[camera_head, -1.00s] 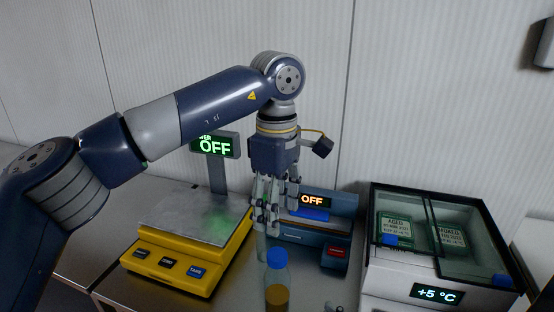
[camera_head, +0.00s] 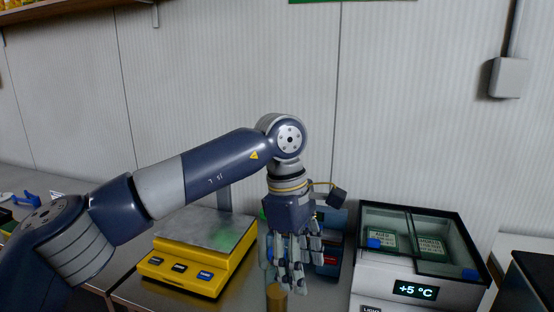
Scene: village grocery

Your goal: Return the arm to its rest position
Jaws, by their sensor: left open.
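My left arm comes in from the left at chest height and bends down at the wrist. Its gripper (camera_head: 290,277) points down, open, with nothing seen between the fingers. It hangs in front of a blue device (camera_head: 331,222), which it mostly hides. A bottle with amber content (camera_head: 277,298) stands at the bottom edge, just below the fingers; whether they touch it I cannot tell. My right gripper is not in view.
A yellow scale (camera_head: 188,277) with a metal plate stands left of the gripper. A white cooler (camera_head: 376,289) with a glass lid and a "+5 °C" display stands to the right. A wall (camera_head: 400,150) closes the back. A shelf (camera_head: 75,15) is at the upper left.

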